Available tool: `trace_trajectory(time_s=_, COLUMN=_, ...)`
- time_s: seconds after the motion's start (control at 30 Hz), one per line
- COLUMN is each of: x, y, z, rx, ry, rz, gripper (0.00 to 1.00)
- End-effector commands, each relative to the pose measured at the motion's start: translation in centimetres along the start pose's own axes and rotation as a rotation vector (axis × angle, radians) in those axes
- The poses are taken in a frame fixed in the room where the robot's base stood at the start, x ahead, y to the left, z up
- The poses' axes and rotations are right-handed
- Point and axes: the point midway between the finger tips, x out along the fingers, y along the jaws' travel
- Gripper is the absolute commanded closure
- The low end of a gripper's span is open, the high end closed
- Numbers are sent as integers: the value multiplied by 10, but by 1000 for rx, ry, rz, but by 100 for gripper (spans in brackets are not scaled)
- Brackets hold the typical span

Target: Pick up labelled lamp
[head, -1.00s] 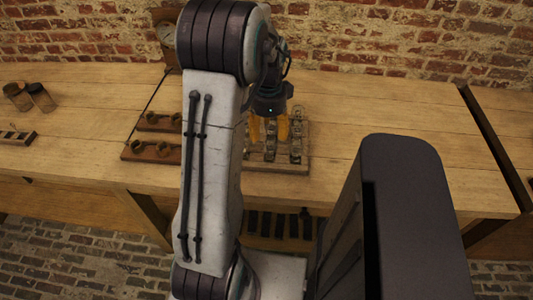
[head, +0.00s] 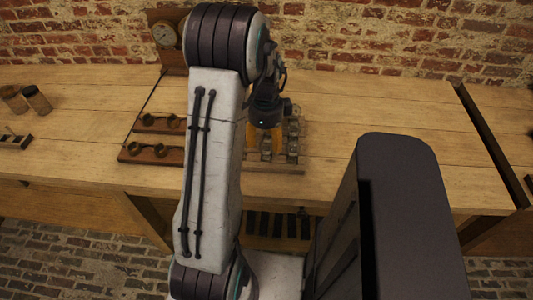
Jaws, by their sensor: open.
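I cannot make out a labelled lamp in the head view. A wooden rack (head: 276,171) with several small glass and metal pieces (head: 293,140) stands on the bench behind my arm. My gripper (head: 264,152) points down over the rack's left and middle part. Its orange fingers are apart, and I see nothing clearly held between them. My arm hides the rack's left side, and the gripper hides part of its contents. I cannot tell whether the fingers touch any piece.
Two wooden blocks with brass cups (head: 150,156) lie left of my arm. A dial instrument (head: 165,35) stands by the brick wall. The bench (head: 380,110) is clear to the right of the rack.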

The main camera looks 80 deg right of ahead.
Motion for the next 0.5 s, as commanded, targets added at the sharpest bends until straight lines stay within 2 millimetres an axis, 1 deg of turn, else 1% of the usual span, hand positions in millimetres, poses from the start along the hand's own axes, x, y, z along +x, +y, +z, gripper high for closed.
trace_trajectory(time_s=0.1, x=16, y=0, z=-2, rx=0, ry=0, rz=5, gripper=43)
trace_trajectory(time_s=0.2, x=25, y=0, z=-1, rx=0, ry=0, rz=4, gripper=43)
trace_trajectory(time_s=0.33, x=32, y=-1, z=-1, rx=-1, ry=0, rz=1, gripper=43)
trace_trajectory(time_s=0.5, x=33, y=-1, z=-1, rx=-1, ry=0, rz=0, gripper=43)
